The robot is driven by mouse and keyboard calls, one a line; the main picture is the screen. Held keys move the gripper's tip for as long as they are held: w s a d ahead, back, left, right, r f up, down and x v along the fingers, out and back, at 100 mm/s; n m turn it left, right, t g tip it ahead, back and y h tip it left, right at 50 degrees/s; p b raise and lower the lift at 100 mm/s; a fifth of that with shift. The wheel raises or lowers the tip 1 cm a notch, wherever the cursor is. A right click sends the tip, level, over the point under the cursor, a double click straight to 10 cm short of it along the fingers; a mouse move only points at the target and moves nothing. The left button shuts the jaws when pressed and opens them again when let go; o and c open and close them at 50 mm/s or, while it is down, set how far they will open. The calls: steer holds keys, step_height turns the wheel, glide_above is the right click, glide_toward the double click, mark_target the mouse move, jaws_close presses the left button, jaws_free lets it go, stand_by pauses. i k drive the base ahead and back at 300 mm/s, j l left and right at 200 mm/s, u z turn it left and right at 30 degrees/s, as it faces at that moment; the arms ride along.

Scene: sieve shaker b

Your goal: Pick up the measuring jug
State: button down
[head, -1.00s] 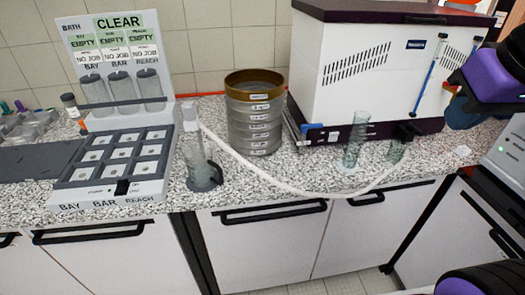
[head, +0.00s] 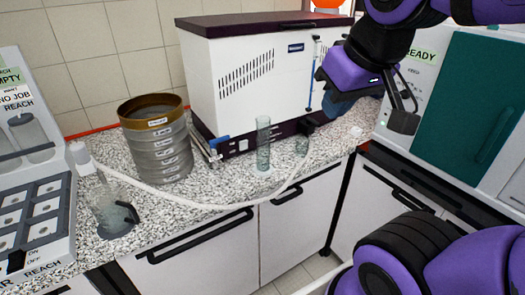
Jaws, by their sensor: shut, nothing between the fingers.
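A clear vessel with a dark curved part low on its right side (head: 107,207) stands at the front left of the counter. It looks most like the measuring jug, though I cannot be sure. A white hose head is above and beside it. My gripper (head: 403,112) is shut and empty at the upper right, in front of the teal-doored cabinet. It is far to the right of the vessel and apart from it. A tall clear cylinder (head: 263,145) and a small clear beaker (head: 302,146) stand near the white box.
A sieve stack (head: 160,150) stands between the vessel and the white box (head: 250,85). A white hose (head: 215,206) runs along the front edge towards the box. A labelled rack (head: 35,205) is at left. The teal-doored cabinet (head: 470,110) is at right.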

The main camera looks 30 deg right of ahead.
mark_target(117, 211)
steer(key=z, duration=0.3)
steer(key=j+z, duration=0.5)
steer(key=k+j+z, duration=0.1)
steer(key=j+z, duration=0.15)
steer(key=z, duration=0.25)
steer(key=k+j+z, duration=0.15)
steer(key=j+z, duration=0.15)
steer(key=z, duration=0.2)
steer(key=k+j+z, duration=0.3)
steer(key=k+j, duration=0.95)
steer(key=j, duration=0.1)
